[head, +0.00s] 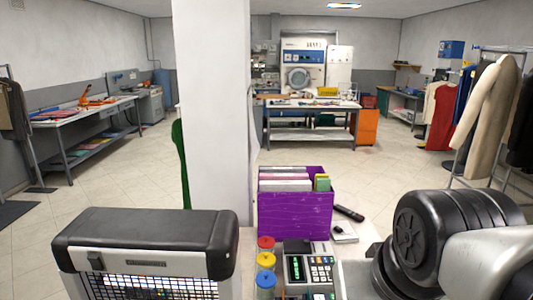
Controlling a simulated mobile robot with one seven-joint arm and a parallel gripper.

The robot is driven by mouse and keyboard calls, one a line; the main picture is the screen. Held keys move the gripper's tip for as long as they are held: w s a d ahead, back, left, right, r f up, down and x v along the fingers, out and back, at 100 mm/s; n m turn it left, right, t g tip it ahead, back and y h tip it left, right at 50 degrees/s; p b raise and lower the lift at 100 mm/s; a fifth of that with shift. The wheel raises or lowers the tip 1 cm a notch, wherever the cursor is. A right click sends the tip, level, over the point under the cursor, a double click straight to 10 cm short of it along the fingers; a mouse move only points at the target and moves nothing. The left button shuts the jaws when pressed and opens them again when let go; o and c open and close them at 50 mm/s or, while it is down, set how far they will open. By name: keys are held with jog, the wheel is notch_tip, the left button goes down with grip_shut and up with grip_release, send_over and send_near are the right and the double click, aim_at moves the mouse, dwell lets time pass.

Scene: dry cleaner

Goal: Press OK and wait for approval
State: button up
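A small payment terminal (308,268) sits on the counter at the bottom middle of the head view. It has a dark screen (296,268) with bright green text, too small to read. Its keypad (321,269) shows pale keys and some coloured ones; I cannot read an OK label. The terminal's lower end is near the picture's bottom edge. Black and grey parts of my arm fill the lower right, to the right of the terminal. My gripper is not in view, so its distance from the keys is not shown.
Red, yellow and blue-lidded jars (266,262) stand left of the terminal. A purple box (295,213) of folders stands behind it, with a black handset (348,213) beside it. A black-topped grey case (146,243) is at lower left. A white pillar (213,110) rises behind.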

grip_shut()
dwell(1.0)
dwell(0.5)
